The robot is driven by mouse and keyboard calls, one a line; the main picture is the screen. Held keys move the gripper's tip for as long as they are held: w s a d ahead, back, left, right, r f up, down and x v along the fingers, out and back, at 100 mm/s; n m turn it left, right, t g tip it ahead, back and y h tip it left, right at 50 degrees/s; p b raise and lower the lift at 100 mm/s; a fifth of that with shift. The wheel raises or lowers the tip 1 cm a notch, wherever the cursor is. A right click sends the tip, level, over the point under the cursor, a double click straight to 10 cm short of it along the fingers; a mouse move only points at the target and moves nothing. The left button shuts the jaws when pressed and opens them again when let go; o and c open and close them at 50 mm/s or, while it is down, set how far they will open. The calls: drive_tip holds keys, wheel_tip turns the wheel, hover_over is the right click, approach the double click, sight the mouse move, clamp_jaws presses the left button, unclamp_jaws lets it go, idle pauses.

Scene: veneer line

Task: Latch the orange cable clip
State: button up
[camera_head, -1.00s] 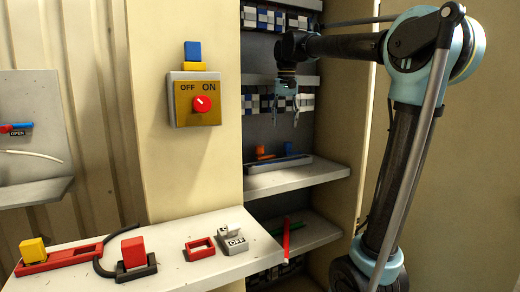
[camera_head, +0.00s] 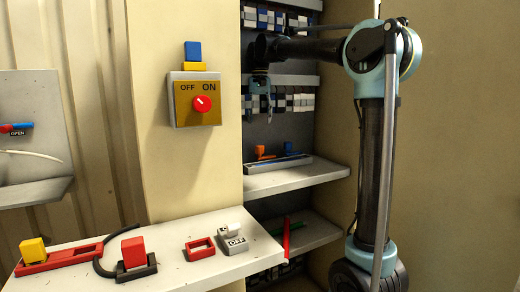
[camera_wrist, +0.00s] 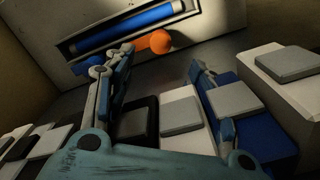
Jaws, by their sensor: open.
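The orange cable clip (camera_head: 263,153) sits on a grey tray on the recessed middle shelf, left of a small blue piece (camera_head: 288,147). In the wrist view a rounded orange part (camera_wrist: 155,41), apparently the clip, shows beyond the fingers beside a blue bar (camera_wrist: 120,35). My gripper (camera_head: 261,114) hangs in the recess above the clip, apart from it. In the wrist view my gripper (camera_wrist: 160,60) has its two fingers spread with nothing held between them. Whether the clip is latched is too small to tell.
Rows of blue, white and black blocks (camera_head: 285,101) line the recess wall behind my gripper. The middle shelf (camera_head: 300,178) has bare room at its front. A lower ledge (camera_head: 190,268) carries red, yellow and grey parts. An OFF/ON switch box (camera_head: 195,100) is mounted to the left.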

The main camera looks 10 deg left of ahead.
sight(260, 146)
wheel_tip(260, 146, down, 12)
drive_tip(key=shift+f, duration=0.25)
idle(0.4)
clamp_jaws()
